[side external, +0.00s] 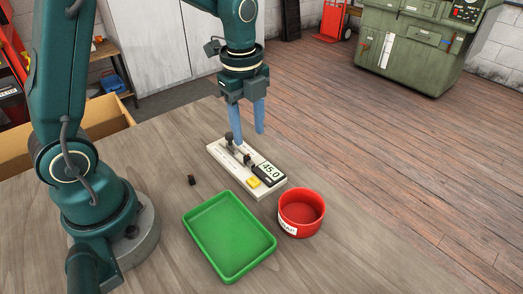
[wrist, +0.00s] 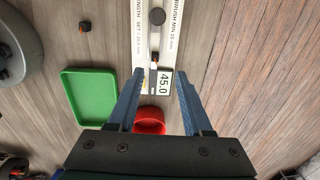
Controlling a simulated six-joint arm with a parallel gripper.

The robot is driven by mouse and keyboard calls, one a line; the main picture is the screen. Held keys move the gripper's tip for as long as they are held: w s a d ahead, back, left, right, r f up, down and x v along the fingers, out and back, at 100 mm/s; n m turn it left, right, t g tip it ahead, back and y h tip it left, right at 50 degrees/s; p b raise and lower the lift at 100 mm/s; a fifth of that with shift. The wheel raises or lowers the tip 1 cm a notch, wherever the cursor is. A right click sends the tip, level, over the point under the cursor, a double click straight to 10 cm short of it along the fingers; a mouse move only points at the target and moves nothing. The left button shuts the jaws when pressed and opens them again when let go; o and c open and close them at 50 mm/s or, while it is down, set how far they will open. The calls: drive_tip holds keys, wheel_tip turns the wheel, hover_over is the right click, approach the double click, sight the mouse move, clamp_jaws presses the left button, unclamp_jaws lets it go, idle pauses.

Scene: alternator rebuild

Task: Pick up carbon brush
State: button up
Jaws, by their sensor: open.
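A small dark block, which looks like the carbon brush (side external: 192,180), lies alone on the wooden table, left of the gauge and behind the green tray. In the wrist view, the brush (wrist: 85,26) is at the upper left, outside the span of my fingers. My gripper (side external: 247,139) is open with its blue fingers pointing down above the gauge. Nothing shows between the fingers. In the wrist view, my gripper (wrist: 159,71) has its fingers spread on either side of the gauge.
A white length gauge (side external: 222,153) with dark posts and a display reading 45.0 stands below my gripper. A green tray (side external: 188,222) and a red round bin (side external: 302,228) stand in front of it. Bare table surrounds the brush.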

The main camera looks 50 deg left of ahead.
sight(247, 157)
drive_tip(key=shift+s+a+f+g, duration=0.1)
drive_tip(key=shift+f+g, duration=0.05)
drive_tip(key=shift+f, duration=0.35)
drive_tip(key=shift+s+f+g, duration=0.1)
drive_tip(key=shift+f+g, duration=0.05)
drive_tip(key=shift+f, duration=2.7)
clamp_jaws()
